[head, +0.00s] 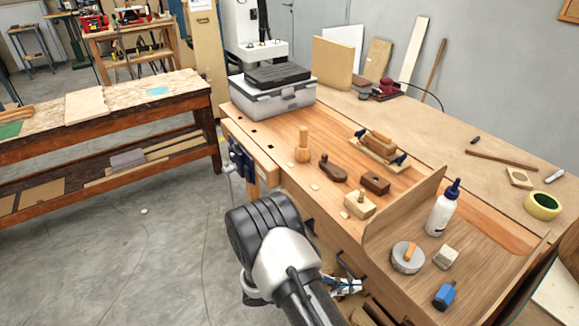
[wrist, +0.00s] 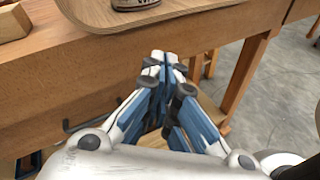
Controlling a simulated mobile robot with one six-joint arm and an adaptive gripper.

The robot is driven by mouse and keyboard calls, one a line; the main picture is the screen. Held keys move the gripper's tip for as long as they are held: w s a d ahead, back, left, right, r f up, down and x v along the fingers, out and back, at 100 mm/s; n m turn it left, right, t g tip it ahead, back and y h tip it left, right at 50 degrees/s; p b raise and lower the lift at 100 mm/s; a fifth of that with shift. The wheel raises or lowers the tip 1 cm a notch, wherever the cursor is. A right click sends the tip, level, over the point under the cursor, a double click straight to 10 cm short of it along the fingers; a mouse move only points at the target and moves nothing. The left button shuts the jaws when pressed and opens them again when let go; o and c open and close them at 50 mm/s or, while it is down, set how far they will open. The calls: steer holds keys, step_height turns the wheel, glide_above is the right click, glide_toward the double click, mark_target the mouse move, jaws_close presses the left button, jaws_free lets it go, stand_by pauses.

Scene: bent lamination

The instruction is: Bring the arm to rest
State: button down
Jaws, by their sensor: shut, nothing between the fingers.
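My gripper (head: 347,285) hangs low at the front of the workbench (head: 278,172), mostly hidden behind my own arm in the head view. In the wrist view my gripper (wrist: 166,62) is shut, its blue and white fingers drawn together with nothing between the tips. It is in front of the bench's wooden side and below the top, apart from the things on it. My arm is folded, with its dark elbow low in the middle of the head view.
A clamped wooden form (head: 378,146), wooden blocks (head: 360,205), a glue bottle (head: 443,208), a round tin (head: 407,257) and a blue object (head: 444,295) stand on the bench. A grey case (head: 272,98) is at its far end. Open floor (head: 150,255) lies left.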

steer(key=s+d+r+m+g+y, duration=0.15)
steer(key=s+r+m+y, duration=0.3)
steer(key=r, duration=0.55)
steer(key=s+d+r+m+g+y, duration=0.1)
steer(key=s+r+m+g+y, duration=0.3)
steer(key=r, duration=0.6)
steer(key=s+a+r+m+t+y, duration=0.4)
steer(key=s+r+m+t+y, duration=0.2)
steer(key=s+r, duration=0.4)
steer(key=shift+s+a+r+m+t+y, duration=0.35)
steer(key=shift+m+t, duration=0.4)
steer(key=shift+t, duration=0.5)
steer(key=shift+w, duration=0.1)
